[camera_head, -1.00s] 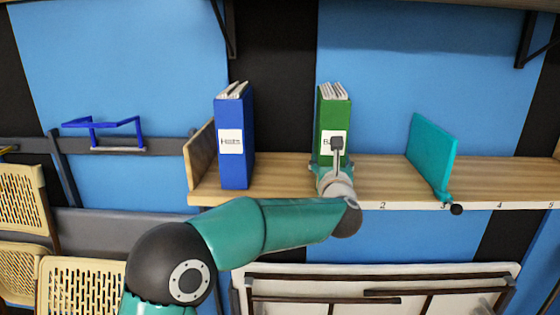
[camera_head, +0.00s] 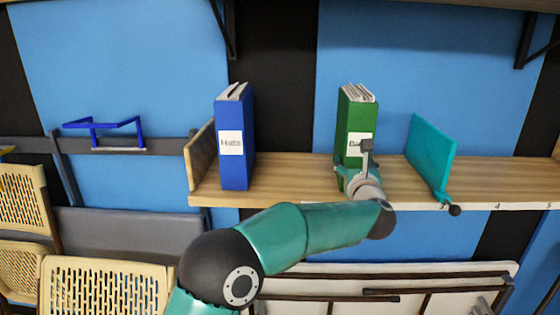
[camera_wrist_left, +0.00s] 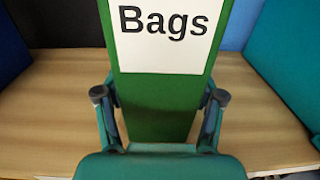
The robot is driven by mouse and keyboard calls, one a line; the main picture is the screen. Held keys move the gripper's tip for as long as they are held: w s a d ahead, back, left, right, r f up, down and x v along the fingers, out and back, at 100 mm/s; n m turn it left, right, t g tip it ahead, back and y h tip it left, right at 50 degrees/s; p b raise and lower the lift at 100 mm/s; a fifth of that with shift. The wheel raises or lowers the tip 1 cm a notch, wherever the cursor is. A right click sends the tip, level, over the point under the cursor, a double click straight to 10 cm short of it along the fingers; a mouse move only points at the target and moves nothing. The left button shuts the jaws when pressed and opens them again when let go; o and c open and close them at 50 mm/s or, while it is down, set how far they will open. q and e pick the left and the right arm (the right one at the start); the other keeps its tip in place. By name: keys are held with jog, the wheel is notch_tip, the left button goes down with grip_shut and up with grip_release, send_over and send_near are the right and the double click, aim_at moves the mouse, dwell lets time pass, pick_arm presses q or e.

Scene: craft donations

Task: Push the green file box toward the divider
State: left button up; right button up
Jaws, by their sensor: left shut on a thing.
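The green file box (camera_head: 357,122) stands upright on the wooden shelf, with papers showing at its top. In the left wrist view the green file box (camera_wrist_left: 160,92) carries a white label reading "Bags". My left gripper (camera_head: 352,180) is at the lower front of the box. In the left wrist view its two fingers (camera_wrist_left: 160,105) are shut on the box, one on each side. The teal divider (camera_head: 430,155) stands to the right of the box, with a clear gap between them. My right gripper is not in view.
A blue file box (camera_head: 235,135) stands near the shelf's left end, beside a wooden end panel (camera_head: 201,155). The wooden shelf (camera_head: 295,178) is bare between the two boxes. Its front edge carries a numbered strip. Folded chairs (camera_head: 90,285) are below left.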

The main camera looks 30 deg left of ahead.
pick_arm(q)
jog(key=shift+w+d+p, duration=0.35)
jog(key=shift+w+d, duration=0.15)
jog(key=shift+d, duration=0.3)
jog(key=shift+w+d+p, duration=0.35)
jog(key=shift+w+d, duration=0.1)
jog(key=shift+d, duration=0.4)
jog(key=shift+w+d+p, duration=0.35)
jog(key=shift+w+d, duration=0.15)
jog(key=shift+d, duration=0.3)
jog(key=shift+w+d+p, duration=0.7)
jog(key=shift+d+p, duration=0.05)
jog(key=shift+d, duration=0.3)
jog(key=shift+w+d+r+p, duration=0.1)
jog(key=shift+w+d+p, duration=0.3)
jog(key=shift+d+p, duration=0.25)
jog(key=shift+w+d+p, duration=0.4)
jog(key=shift+d+p, duration=0.15)
jog(key=shift+d, duration=0.1)
jog(key=shift+w+d+p, duration=0.3)
jog(key=shift+d+p, duration=0.2)
jog(key=shift+p, duration=0.15)
jog(key=shift+w+d+p, duration=0.3)
jog(key=shift+d+p, duration=0.2)
jog(key=shift+p, duration=0.1)
jog(key=shift+w+d+p, duration=0.2)
jog(key=shift+d+p, duration=0.1)
jog(key=shift+p, duration=0.05)
jog(key=o, duration=1.1)
